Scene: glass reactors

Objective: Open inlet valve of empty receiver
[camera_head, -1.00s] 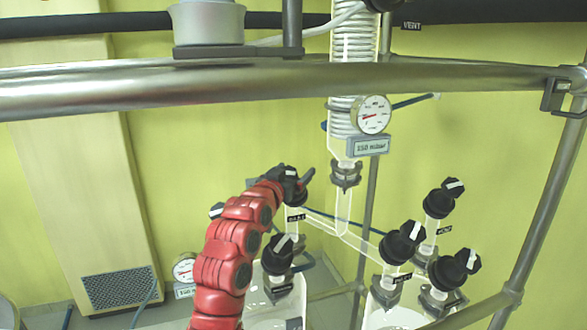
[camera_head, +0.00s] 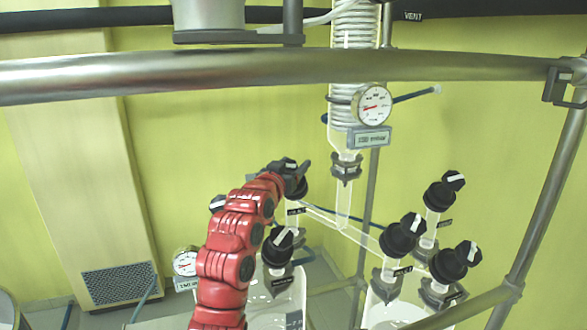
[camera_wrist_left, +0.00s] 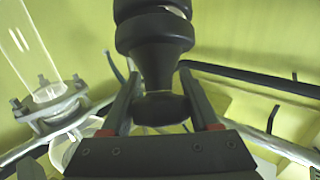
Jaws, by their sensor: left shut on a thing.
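My left gripper (camera_head: 291,174) is at the black knob of a valve (camera_head: 297,190) at the left end of the glass manifold, above the left glass receiver (camera_head: 292,302). In the left wrist view the two fingers (camera_wrist_left: 157,100) flank a black, waisted knob part (camera_wrist_left: 160,107) and are shut on it. The right inlet valve (camera_head: 402,236) has a black knob with a white pointer, above the right glass receiver (camera_head: 372,309). The arm and fingers partly hide the gripped knob. How full the receivers are is hard to tell. My right gripper is not in view.
Another black-knobbed valve (camera_head: 278,247) stands close right of my red arm. Two more valves, upper (camera_head: 443,192) and lower (camera_head: 455,261), stand at the right. A metal rail (camera_head: 230,76) crosses above. A gauge (camera_head: 373,105) hangs on the coil condenser (camera_head: 354,30).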

